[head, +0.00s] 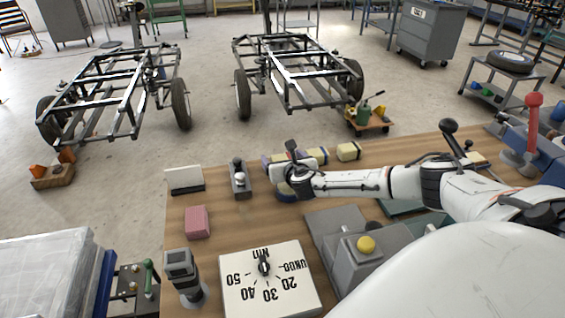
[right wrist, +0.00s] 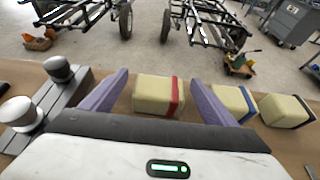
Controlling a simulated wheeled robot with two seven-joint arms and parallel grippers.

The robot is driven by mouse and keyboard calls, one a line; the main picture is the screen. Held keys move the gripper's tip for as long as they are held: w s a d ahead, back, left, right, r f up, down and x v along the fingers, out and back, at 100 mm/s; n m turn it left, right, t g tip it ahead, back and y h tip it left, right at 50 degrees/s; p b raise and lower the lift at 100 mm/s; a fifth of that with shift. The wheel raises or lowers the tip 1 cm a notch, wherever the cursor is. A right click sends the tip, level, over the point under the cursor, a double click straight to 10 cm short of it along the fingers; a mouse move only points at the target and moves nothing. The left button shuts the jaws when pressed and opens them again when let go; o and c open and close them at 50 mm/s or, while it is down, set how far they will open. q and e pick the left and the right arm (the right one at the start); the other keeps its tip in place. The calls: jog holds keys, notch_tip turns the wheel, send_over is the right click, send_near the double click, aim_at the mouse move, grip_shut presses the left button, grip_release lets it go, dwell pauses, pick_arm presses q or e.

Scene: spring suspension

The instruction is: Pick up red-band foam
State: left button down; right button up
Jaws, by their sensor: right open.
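The red-band foam (right wrist: 152,96) is a cream block with a red stripe near its right end. In the right wrist view it lies on the table between the two purple fingers of my right gripper (right wrist: 160,80), with a gap visible on either side. My right gripper (head: 287,163) is open, near the table's far edge in the head view, where it and its wrist hide most of this block. A blue-band foam (right wrist: 236,101) lies just right of the right finger, and a black-band foam (right wrist: 285,110) lies further right. My left gripper is not in view.
A grey fixture with rounded knobs (head: 240,180) stands left of the gripper. A pink block (head: 197,222), a white timer dial (head: 268,284) and a grey box with a yellow button (head: 366,246) are nearer. Bare wood lies between the pink block and the gripper.

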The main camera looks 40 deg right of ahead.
jog(key=c, duration=1.1)
